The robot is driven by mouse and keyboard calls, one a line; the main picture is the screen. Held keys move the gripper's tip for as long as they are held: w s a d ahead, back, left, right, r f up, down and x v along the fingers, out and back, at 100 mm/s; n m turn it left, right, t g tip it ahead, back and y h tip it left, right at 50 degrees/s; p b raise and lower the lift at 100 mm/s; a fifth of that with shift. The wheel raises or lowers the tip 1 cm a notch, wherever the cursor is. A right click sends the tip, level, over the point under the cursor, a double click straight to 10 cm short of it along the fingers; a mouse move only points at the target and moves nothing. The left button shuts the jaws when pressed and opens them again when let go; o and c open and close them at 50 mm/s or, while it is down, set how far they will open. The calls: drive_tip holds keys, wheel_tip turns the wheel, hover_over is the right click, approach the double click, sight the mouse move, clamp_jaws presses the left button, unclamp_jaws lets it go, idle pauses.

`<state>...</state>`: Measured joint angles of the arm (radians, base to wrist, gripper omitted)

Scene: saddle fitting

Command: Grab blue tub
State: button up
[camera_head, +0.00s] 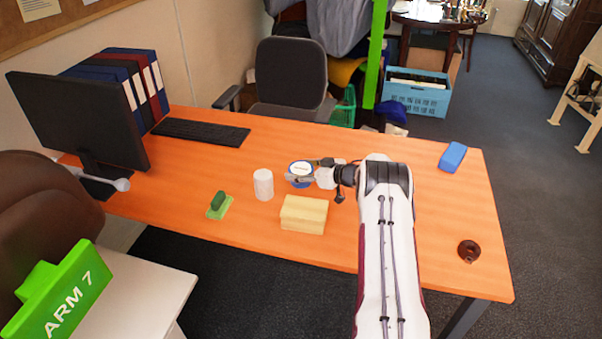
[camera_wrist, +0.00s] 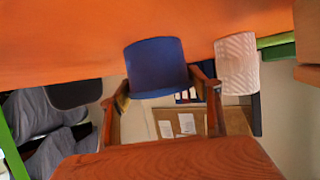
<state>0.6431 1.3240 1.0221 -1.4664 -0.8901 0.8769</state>
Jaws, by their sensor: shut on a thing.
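The blue tub (camera_head: 301,167) has a pale top and is at the middle of the orange table, just right of a white ribbed cylinder (camera_head: 263,184). My gripper (camera_head: 300,173) reaches it from the right and is shut on it. In the wrist view, which looks upside down, the blue tub (camera_wrist: 157,66) sits between my two fingers (camera_wrist: 164,88), one on each side. I cannot tell whether its base touches the table. The fingers and wrist partly hide the tub in the head view.
A yellow block (camera_head: 304,215) is close in front of the tub. A green item (camera_head: 218,205) lies to the left. A keyboard (camera_head: 201,132) and monitor (camera_head: 78,120) are at far left. A blue block (camera_head: 453,157) and brown ring (camera_head: 468,251) are on the right.

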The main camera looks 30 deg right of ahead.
sight(301, 168)
drive_tip(key=shift+r, duration=0.1)
drive_tip(key=shift+r, duration=4.95)
